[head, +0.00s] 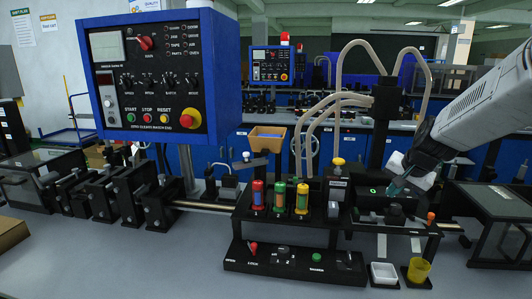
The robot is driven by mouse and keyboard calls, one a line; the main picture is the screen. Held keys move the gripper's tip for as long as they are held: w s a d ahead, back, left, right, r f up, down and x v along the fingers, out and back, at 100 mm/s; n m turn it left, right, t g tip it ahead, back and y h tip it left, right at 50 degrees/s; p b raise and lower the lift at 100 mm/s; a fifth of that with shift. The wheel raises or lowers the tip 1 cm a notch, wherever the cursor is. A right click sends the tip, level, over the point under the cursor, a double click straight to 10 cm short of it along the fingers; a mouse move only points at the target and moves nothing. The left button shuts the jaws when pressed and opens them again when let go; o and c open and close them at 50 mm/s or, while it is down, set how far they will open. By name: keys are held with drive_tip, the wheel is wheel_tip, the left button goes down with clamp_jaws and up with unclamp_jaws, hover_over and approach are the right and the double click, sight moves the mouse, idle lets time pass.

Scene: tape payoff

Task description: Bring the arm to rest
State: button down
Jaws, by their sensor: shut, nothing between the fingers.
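My arm (479,101) comes in from the right edge and slopes down to the left. My gripper (396,186) is at its lower end, just above the right part of the black bench fixture. It is shut with nothing in it. Its fingertips are small and dark against the fixture, so I cannot tell whether they touch it. A small green-lit display (374,191) on the fixture is just left of my gripper.
A blue-framed control panel (158,75) stands at the upper left. Three coloured cylinders (280,196) stand on the black rack. A white tray (384,273) and a yellow cup (418,269) sit at the front right. Pale hoses (340,75) arch above.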

drive_tip(key=s+a+r+n+g, duration=0.1)
drive_tip(key=s+a+n, duration=0.1)
drive_tip(key=s, duration=1)
drive_tip(key=s+a+r+n+g, duration=0.1)
drive_tip(key=s+a, duration=0.4)
drive_tip(key=s, duration=0.7)
drive_tip(key=s+a+r+n+g, duration=0.1)
drive_tip(key=s+a+n+g, duration=0.1)
drive_tip(key=s, duration=1)
drive_tip(key=shift+a+r+n+g+h, duration=0.2)
drive_tip(key=shift+a+n+g+h, duration=0.35)
drive_tip(key=shift+n, duration=0.85)
drive_tip(key=shift+a, duration=0.15)
